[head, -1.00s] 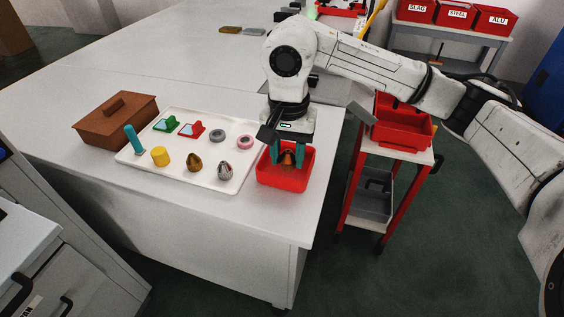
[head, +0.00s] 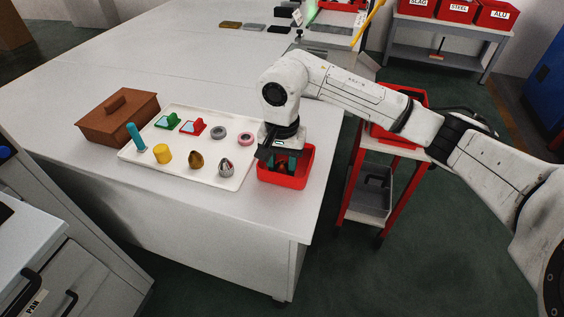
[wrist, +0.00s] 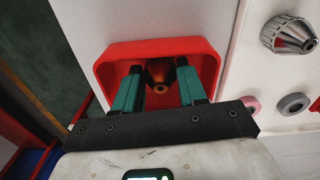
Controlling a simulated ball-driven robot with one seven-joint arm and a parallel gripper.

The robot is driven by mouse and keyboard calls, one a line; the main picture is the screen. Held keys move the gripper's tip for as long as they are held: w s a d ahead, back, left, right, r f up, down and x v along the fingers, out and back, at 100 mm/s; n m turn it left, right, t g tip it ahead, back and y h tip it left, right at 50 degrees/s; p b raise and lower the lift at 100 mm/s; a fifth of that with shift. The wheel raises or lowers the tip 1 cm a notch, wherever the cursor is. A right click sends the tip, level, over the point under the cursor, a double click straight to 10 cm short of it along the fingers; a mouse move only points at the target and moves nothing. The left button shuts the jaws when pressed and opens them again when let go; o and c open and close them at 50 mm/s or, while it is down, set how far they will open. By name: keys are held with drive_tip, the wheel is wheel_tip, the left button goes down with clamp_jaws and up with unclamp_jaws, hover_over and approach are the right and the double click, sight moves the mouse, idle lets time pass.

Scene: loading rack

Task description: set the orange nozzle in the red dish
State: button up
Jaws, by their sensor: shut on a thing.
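The red dish (head: 296,180) stands on the white table near its right front corner. My gripper (head: 283,166) points down into the dish, with its teal fingers inside the walls. In the head view the nozzle is mostly hidden by the fingers. I cannot tell whether the nozzle touches the dish floor.
A white tray (head: 180,172) left of the dish holds a silver nozzle (head: 226,167), a brass nozzle (head: 196,160), a yellow cylinder (head: 162,154), a teal peg, rings and clips. A red-framed cart (head: 395,151) stands right of the table.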

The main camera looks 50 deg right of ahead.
sight(282, 163)
drive_tip(key=shift+f, duration=0.15)
drive_tip(key=o, duration=1.1)
drive_tip(key=shift+c, duration=0.2)
wheel_tip(282, 163, up, 12)
drive_tip(key=b, duration=0.1)
drive_tip(key=shift+r+b, duration=0.2)
drive_tip(key=shift+b, duration=0.15)
